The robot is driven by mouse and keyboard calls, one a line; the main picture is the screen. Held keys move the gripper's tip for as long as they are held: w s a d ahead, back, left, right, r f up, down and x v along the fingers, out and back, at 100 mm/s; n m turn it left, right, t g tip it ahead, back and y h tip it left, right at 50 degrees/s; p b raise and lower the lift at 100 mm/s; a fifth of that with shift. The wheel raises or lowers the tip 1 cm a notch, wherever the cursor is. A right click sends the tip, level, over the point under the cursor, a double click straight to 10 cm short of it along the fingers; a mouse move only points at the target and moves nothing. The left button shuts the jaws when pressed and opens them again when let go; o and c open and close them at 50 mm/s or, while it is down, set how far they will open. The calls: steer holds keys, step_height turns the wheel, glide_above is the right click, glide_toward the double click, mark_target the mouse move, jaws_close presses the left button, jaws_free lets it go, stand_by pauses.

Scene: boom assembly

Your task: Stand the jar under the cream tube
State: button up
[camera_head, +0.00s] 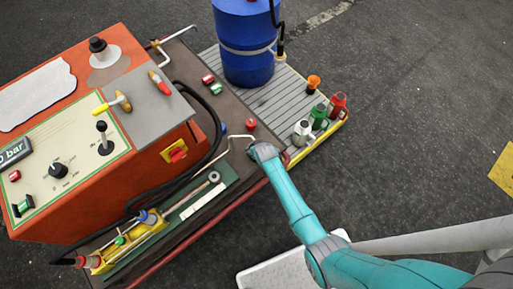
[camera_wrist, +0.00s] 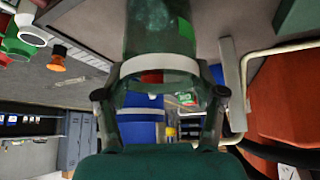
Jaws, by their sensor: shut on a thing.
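My gripper (camera_wrist: 160,97) is shut on a clear greenish jar (camera_wrist: 160,35) with a pale band around it, one finger on each side. Red and green things show through its wall. In the head view my wrist (camera_head: 264,151) hides the jar and the fingers. The cream tube (camera_head: 236,138) is a thin bent pipe at the machine's side, just left of my wrist. In the wrist view the cream tube (camera_wrist: 246,65) curves on the right, beside and apart from the jar. I cannot tell how high the jar is held.
The orange machine (camera_head: 130,185) stands on the left, with a black hose beside it. A blue drum (camera_head: 245,50) stands on the slatted deck behind. Silver, green and red cans (camera_head: 319,117) and an orange one line the deck's right edge. A yellow tool rack (camera_head: 130,245) lies in front.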

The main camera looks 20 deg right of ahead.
steer(key=o, duration=1.6)
steer(key=v, duration=1.2)
steer(key=shift+r, duration=0.1)
steer(key=s+r+t, duration=0.2)
steer(key=s+r, duration=0.1)
steer(key=s, duration=0.7)
steer(key=s+r+t, duration=0.2)
steer(key=s+r, duration=0.1)
steer(key=s, duration=0.8)
steer(key=s+r+t, duration=0.1)
steer(key=s+r, duration=0.4)
steer(key=r, duration=0.2)
steer(key=s+r+t, duration=0.1)
steer(key=s+r, duration=0.4)
steer(key=r, duration=0.3)
steer(key=s+r+t, duration=0.2)
steer(key=s+r, duration=0.3)
steer(key=r, duration=0.3)
steer(key=shift+s+d+r+n, duration=0.2)
steer(key=shift+s+n, duration=0.15)
steer(key=shift+n, duration=0.05)
